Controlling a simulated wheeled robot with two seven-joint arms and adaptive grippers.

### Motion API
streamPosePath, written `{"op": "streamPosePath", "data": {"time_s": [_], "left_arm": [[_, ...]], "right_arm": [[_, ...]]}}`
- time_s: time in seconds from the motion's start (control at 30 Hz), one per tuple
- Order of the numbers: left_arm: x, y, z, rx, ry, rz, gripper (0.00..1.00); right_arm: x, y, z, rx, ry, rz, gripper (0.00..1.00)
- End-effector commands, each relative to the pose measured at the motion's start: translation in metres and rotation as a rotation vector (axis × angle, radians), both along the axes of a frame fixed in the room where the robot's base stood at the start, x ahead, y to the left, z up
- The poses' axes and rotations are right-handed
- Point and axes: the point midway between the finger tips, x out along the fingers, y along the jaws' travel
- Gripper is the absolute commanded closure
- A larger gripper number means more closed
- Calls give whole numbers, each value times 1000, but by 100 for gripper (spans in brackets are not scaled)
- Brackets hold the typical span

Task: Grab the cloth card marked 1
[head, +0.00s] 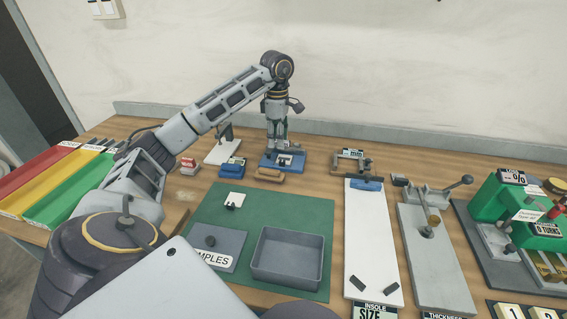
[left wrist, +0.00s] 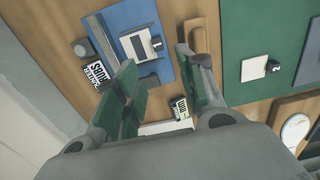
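My left gripper (head: 278,138) is above the blue mat (head: 265,162) at the back of the table. In the left wrist view its green-padded fingers (left wrist: 157,60) are apart, with nothing between them. A white card (head: 285,160) with a dark tab lies on the blue mat; it also shows in the left wrist view (left wrist: 138,46), just past the fingertips. A similar card (head: 233,199) lies on the green mat (head: 315,215) and shows in the left wrist view (left wrist: 254,69). My right gripper is not in view.
A grey tray (head: 288,278) and a samples plate (head: 215,245) are on the green mat. Red, yellow and green bins (head: 75,190) stand left. A white size board (head: 372,240), a thickness gauge (head: 433,250) and a green machine (head: 510,215) stand right. Tiles numbered 1 (head: 511,311) and 2 are bottom right.

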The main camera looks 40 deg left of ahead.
Motion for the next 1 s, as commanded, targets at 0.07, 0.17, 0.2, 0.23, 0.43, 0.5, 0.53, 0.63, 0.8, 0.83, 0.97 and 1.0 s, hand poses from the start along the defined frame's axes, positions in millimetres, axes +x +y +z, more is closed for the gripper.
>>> {"op": "streamPosePath", "data": {"time_s": [0.07,0.17,0.2,0.23,0.43,0.5,0.53,0.63,0.8,0.83,0.97,1.0], "left_arm": [[-1,0,-10,1,3,0,61],[0,0,-21,0,1,1,61],[0,0,-24,0,1,1,61],[0,0,-27,0,1,1,61],[0,0,-35,-1,0,0,61],[0,0,-35,0,-1,0,61],[0,0,-35,0,-1,0,61],[0,0,-35,0,-1,0,61],[0,0,-36,0,0,0,61],[0,0,-37,0,0,0,61],[0,-1,-44,0,1,-1,61],[0,-2,-47,0,1,-1,61]], "right_arm": [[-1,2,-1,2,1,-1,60],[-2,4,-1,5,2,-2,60],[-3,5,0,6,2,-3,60],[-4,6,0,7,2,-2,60],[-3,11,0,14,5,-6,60],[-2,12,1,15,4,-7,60],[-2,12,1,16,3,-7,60],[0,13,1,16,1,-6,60],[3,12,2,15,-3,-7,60],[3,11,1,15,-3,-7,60],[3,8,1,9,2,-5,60],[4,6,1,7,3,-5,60]]}}
